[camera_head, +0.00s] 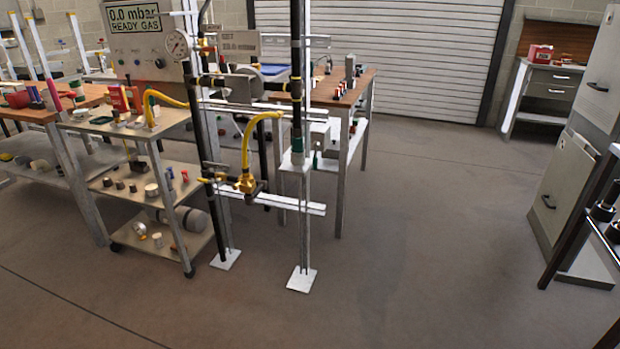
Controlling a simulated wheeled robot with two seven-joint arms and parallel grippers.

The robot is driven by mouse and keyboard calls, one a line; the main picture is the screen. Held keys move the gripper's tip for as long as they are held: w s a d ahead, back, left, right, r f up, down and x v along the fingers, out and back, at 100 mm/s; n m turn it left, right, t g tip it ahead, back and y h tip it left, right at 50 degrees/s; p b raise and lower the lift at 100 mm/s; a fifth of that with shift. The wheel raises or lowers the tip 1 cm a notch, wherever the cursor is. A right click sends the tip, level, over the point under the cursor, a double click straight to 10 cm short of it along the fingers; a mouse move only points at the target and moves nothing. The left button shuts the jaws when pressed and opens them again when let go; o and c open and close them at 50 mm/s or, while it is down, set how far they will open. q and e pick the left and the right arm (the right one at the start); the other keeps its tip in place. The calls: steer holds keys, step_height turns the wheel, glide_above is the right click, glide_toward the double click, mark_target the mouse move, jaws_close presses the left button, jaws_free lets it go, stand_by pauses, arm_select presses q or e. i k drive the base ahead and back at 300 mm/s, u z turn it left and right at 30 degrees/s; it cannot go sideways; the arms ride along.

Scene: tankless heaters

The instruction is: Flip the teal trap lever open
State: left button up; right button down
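A small teal part (297,143) shows on the right-hand vertical pipe of the test rig, just above a pale bracket. Another small dark teal piece (314,159) shows beside that bracket. Both are too small to tell which is the trap lever or how it is set. The dark vertical pipe (296,60) runs up out of the top of the view. Neither of my grippers is in view.
A gauge panel (140,40) reads "0.0 mbar READY GAS". A yellow hose (246,140) leads to brass fittings (246,182). White foot plates (301,280) stand on the floor. A loaded cart (150,130) is left, a workbench (350,95) behind. Open floor (420,240) lies right.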

mark_target(316, 145)
steer(key=u, duration=0.35)
steer(key=i, duration=0.35)
steer(key=u, duration=0.9)
steer(key=i, duration=0.8)
steer(key=z, duration=1)
steer(key=i, duration=0.95)
steer(key=z, duration=0.3)
